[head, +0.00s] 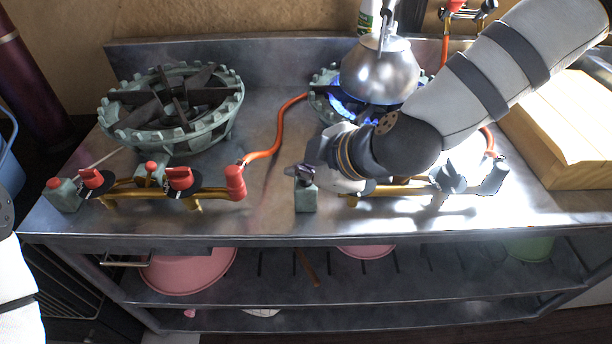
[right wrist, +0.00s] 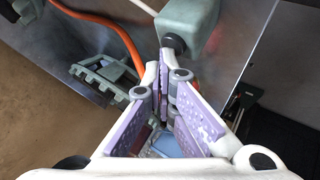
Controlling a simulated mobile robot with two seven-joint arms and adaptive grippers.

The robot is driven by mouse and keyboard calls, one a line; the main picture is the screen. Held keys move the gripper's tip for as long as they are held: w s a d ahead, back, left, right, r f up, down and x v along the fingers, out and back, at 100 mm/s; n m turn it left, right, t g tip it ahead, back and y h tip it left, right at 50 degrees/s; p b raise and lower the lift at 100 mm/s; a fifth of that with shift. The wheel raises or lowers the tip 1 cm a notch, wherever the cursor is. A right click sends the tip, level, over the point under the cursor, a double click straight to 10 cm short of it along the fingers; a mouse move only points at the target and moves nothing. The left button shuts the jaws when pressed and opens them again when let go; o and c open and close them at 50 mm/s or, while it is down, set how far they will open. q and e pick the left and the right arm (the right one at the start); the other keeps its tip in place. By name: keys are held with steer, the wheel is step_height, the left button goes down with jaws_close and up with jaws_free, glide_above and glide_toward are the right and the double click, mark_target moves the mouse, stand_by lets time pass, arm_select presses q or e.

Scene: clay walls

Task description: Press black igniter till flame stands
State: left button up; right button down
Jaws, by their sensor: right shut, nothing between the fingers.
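A grey-green igniter block (head: 306,199) stands at the front of the right burner. In the right wrist view the block (right wrist: 190,24) shows a black button (right wrist: 173,42) on its near face. My right gripper (head: 299,172) is shut and empty, its tips at the button; whether they touch it is hard to tell. The fingers also show in the right wrist view (right wrist: 166,75). A blue flame (head: 345,107) burns on the right burner (head: 318,95), under a steel kettle (head: 380,70). My arm hides part of this burner and its valves. My left gripper is out of view.
The left burner (head: 222,120) shows no flame. Its red-handled valves (head: 180,178) sit along the front edge, with an orange hose (head: 270,150) beside them. A wooden board (head: 560,130) lies at the right. Pink bowls (head: 190,272) stand on the lower shelf.

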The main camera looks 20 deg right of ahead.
mark_target(303, 182)
steer(key=shift+r, duration=0.6)
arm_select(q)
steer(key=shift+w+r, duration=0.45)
arm_select(e)
steer(key=shift+f, duration=0.15)
step_height(303, 182, up, 2)
steer(key=shift+r+p, duration=0.25)
steer(key=shift+p, duration=0.6)
steer(key=shift+r, duration=0.35)
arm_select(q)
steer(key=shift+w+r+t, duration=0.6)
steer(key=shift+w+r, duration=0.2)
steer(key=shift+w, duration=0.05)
arm_select(e)
step_height(303, 182, up, 3)
steer(key=shift+f, duration=0.15)
